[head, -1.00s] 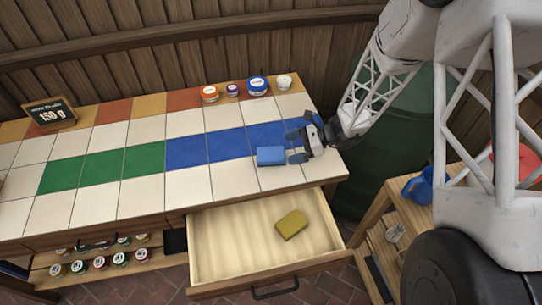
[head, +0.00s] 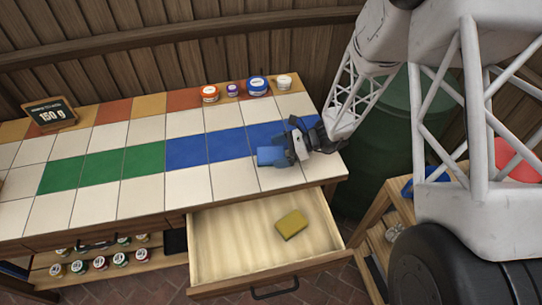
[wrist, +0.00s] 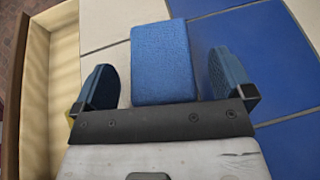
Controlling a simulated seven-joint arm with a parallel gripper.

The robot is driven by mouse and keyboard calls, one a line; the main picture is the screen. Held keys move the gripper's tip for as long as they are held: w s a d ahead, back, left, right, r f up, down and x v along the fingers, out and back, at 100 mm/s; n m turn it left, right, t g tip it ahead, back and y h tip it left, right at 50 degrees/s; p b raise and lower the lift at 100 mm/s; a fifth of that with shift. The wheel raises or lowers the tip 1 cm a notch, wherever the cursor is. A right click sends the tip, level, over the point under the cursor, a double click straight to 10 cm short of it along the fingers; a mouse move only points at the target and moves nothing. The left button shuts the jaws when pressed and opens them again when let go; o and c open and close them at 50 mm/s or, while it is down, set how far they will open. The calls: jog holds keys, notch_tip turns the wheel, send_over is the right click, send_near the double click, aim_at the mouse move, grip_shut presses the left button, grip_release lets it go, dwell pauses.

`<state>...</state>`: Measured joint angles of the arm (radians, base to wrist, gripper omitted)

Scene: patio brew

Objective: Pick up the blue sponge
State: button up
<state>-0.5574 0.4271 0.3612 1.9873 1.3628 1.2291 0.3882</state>
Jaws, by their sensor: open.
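The blue sponge (head: 266,156) lies on the tiled counter, on pale tile beside the row of blue tiles. My gripper (head: 280,150) is at the sponge and partly covers its right end in the head view. In the wrist view the sponge (wrist: 162,62) sits between the two dark blue fingers of my gripper (wrist: 163,78), with a gap on each side. The jaws are open. The sponge's near end is hidden behind the gripper's dark palm edge in the wrist view.
An open drawer (head: 215,262) holding a yellow sponge (head: 291,224) juts out below the counter's front edge. Several jars, including a blue-banded one (head: 257,86), stand along the back. A sign (head: 48,113) stands at back left. The tiles left of the sponge are clear.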

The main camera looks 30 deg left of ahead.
jog(key=shift+x, duration=1.05)
jog(key=shift+c, duration=0.2)
jog(key=c, duration=1)
